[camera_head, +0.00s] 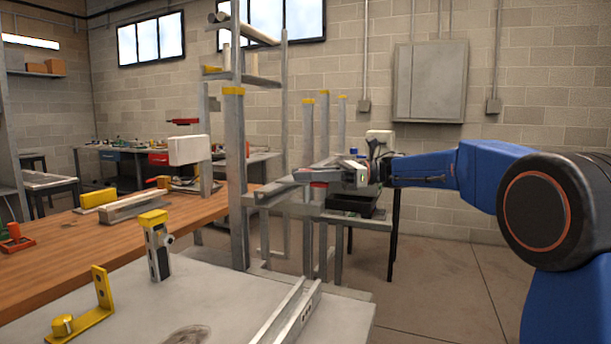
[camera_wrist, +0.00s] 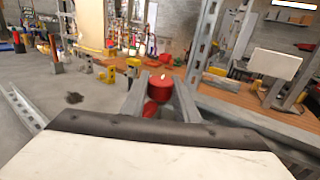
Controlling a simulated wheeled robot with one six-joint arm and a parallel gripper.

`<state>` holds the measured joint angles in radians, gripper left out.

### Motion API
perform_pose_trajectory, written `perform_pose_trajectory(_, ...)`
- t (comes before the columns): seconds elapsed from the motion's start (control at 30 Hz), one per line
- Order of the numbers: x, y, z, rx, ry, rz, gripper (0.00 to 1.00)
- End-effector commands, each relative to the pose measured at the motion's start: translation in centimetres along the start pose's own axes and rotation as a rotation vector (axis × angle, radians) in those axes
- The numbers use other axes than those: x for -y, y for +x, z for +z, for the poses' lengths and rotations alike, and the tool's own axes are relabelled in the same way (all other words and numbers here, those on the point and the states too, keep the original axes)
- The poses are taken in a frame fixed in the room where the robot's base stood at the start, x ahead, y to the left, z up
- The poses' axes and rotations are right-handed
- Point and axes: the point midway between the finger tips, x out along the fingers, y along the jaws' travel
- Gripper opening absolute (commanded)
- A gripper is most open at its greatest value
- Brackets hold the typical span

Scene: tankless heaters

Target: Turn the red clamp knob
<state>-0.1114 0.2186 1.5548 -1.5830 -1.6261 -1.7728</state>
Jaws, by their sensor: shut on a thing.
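The red clamp knob (camera_wrist: 160,87) sits between the two grey fingers of my gripper (camera_wrist: 158,80) in the wrist view. My gripper is shut on it, with a finger on either side. A second red patch shows just below it between the fingers. In the head view, my gripper (camera_head: 306,175) is at the grey metal frame (camera_head: 272,194) in the middle. A small red part of the knob (camera_head: 318,185) shows under the fingers there. The rest of the knob is hidden, and I cannot tell its turn angle.
A wooden bench (camera_head: 120,232) runs along the left, and a grey table (camera_head: 225,300) with yellow brackets and a metal rail stands in front. Upright grey posts (camera_head: 236,170) stand just left of my gripper. Open floor (camera_head: 440,290) lies below my arm.

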Motion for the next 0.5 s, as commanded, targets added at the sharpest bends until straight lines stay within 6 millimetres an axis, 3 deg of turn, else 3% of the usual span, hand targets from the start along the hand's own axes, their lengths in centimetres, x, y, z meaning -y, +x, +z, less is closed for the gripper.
perform_pose_trajectory(0.5,-0.01,0.07,0.05,0.001,-0.001,0.324,0.05)
